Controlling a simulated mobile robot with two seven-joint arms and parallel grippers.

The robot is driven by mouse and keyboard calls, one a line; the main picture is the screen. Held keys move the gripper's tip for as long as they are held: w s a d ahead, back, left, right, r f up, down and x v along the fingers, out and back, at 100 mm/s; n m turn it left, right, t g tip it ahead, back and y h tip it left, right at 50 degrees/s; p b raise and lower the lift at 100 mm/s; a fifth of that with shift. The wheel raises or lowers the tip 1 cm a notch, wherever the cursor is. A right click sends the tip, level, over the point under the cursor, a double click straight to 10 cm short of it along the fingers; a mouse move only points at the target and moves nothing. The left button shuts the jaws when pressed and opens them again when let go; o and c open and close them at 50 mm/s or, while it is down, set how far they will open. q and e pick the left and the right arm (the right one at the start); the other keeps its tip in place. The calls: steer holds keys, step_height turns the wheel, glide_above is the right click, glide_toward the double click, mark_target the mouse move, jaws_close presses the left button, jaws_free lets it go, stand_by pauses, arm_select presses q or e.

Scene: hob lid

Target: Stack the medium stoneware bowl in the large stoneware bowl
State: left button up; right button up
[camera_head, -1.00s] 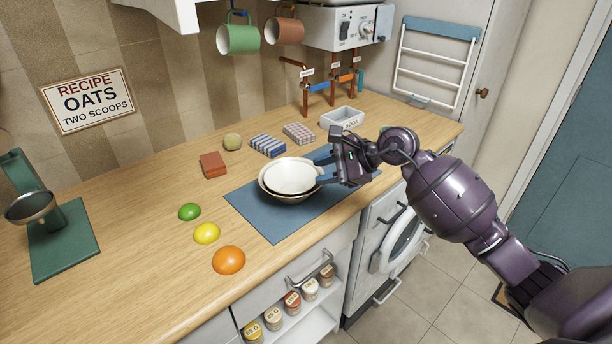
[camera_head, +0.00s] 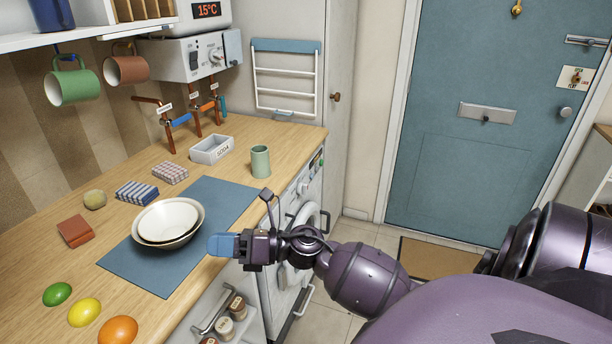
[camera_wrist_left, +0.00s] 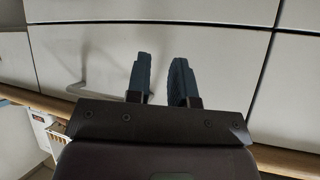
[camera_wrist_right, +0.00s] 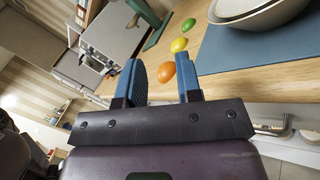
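The medium stoneware bowl (camera_head: 168,219), cream inside, sits nested in the large stoneware bowl (camera_head: 176,246). The large bowl stands on the blue mat. The medium bowl looks roughly level, with its rim inside the larger rim. Both bowls are cut off at the top right of the right wrist view, where the large bowl (camera_wrist_right: 268,20) shows its outer side. My right gripper (camera_head: 214,245) is just right of the bowls, apart from them. Its fingers (camera_wrist_right: 162,82) are open and empty. My left gripper (camera_wrist_left: 160,80) is outside the head view; its fingers are apart and empty, facing white cabinet fronts.
The blue mat (camera_head: 224,196) lies on the wooden counter. A green cup (camera_head: 260,161), a soda box (camera_head: 212,149), folded cloths (camera_head: 137,193) and a brick-red block (camera_head: 75,231) stand around it. Fruit, including an orange (camera_head: 118,331), lies front left. Mugs hang above.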

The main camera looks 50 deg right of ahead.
steer(key=s+d+f+n+g+h, duration=0.1)
steer(key=s+f+n+h, duration=0.6)
steer(key=f+n, duration=0.5)
steer(key=s+d+f+n+g+h, duration=0.1)
steer(key=s+f+n+h, duration=0.6)
steer(key=n, duration=1.5)
steer(key=s+d+f, duration=0.1)
steer(key=s+f, duration=0.4)
steer(key=f, duration=0.1)
steer(key=shift+s+n+h, duration=0.3)
steer(key=shift+n, duration=0.1)
